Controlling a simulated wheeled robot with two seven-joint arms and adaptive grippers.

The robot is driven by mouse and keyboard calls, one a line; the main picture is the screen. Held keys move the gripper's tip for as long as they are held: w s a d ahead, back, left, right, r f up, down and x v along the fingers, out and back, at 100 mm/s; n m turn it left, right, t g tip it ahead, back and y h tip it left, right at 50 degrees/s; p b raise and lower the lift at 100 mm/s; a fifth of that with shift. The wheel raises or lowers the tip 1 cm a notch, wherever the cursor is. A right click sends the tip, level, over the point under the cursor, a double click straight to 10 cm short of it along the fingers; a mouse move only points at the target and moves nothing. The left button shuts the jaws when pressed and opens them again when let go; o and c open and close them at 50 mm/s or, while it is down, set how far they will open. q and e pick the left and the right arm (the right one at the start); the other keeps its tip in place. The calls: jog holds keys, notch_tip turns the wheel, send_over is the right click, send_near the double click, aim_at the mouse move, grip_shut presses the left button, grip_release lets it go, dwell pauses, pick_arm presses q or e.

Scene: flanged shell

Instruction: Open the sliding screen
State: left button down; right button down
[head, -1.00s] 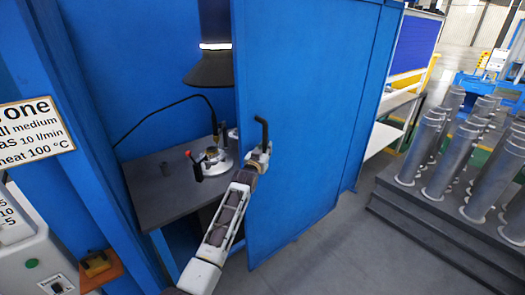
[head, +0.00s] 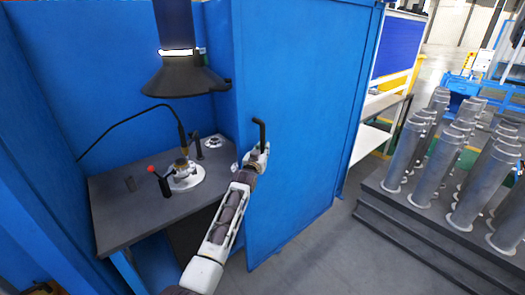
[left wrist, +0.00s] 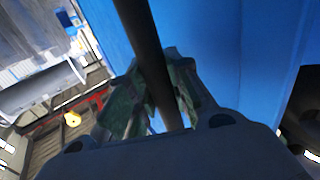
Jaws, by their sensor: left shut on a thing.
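The sliding screen (head: 300,120) is a tall blue panel, drawn to the right, with the booth on its left showing. A black handle (head: 261,131) sticks out from the panel near its left edge. My left gripper (head: 259,150) is shut on this handle. In the left wrist view the dark handle bar (left wrist: 145,45) passes between the fingers of my left gripper (left wrist: 155,100), with the blue panel (left wrist: 220,50) behind it. My right gripper is in neither view.
Inside the booth a dark table (head: 115,215) carries a round white fixture (head: 185,177) with a red-knobbed lever. A black hood (head: 185,78) hangs above. Grey flanged cylinders (head: 470,180) stand on a stepped platform at right. Grey floor is clear in front of the screen.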

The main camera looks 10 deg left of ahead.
pick_arm(q)
jog(key=shift+w+d+r, duration=0.1)
jog(key=shift+w+d, duration=0.1)
jog(key=shift+w, duration=0.05)
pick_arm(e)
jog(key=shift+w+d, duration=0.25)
pick_arm(q)
jog(key=c, duration=1.7)
grip_release()
jog(key=o, duration=0.4)
jog(key=shift+s+a, duration=0.1)
jog(key=shift+s, duration=0.9)
jog(key=s, duration=1)
jog(key=shift+a, duration=0.35)
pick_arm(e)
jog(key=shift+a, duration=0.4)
